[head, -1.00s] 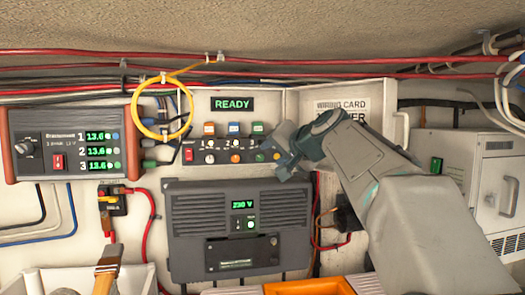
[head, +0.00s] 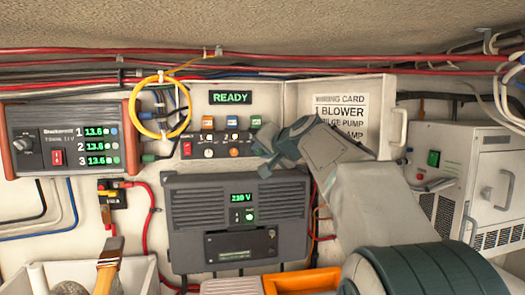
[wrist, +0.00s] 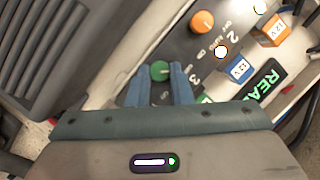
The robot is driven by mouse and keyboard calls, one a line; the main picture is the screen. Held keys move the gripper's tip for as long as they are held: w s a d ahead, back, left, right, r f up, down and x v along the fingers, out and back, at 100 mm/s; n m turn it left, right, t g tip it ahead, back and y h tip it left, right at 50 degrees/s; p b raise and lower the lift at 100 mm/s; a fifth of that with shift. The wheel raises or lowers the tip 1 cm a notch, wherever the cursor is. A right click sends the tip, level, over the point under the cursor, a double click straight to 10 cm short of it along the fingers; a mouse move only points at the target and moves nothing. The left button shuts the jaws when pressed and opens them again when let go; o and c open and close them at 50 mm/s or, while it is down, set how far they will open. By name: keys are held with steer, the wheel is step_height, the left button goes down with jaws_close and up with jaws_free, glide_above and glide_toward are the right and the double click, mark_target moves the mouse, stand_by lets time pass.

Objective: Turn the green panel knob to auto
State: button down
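The green knob (wrist: 160,71) shows in the wrist view beside the number 3, with a pale pointer line across its face. My gripper (wrist: 159,68) has its two blue fingers on either side of the knob, with a narrow gap seeming to remain at each side. In the head view my gripper (head: 262,152) is at the right end of the switch panel (head: 194,138) and hides the green knob. I cannot read which setting the pointer faces. The orange knob (wrist: 203,22) is beside number 2.
A lit READY display (head: 230,98) sits above the panel. A grey charger unit (head: 190,215) juts out below. The open door with the wiring card (head: 341,118) is right of the panel, behind my arm. A yellow cable loop (head: 137,112) hangs at left.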

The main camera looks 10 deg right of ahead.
steer(key=shift+f+b, duration=0.15)
steer(key=shift+b, duration=0.2)
steer(key=shift+d+f+m+y+b, duration=0.1)
steer(key=shift+m+y+b, duration=0.2)
steer(key=shift+m+b, duration=0.3)
steer(key=m+b, duration=0.1)
steer(key=b, duration=0.2)
steer(key=shift+f+t+y, duration=0.2)
steer(key=shift+t+y, duration=0.2)
steer(key=m+t+y+b, duration=0.1)
steer(key=m+b, duration=0.2)
steer(key=shift+m+y+b, duration=0.3)
steer(key=shift+m+b, duration=0.6)
steer(key=shift+b, duration=0.05)
steer(key=shift+t, duration=0.3)
steer(key=shift+r, duration=0.1)
steer(key=c, duration=1.3)
jaws_free()
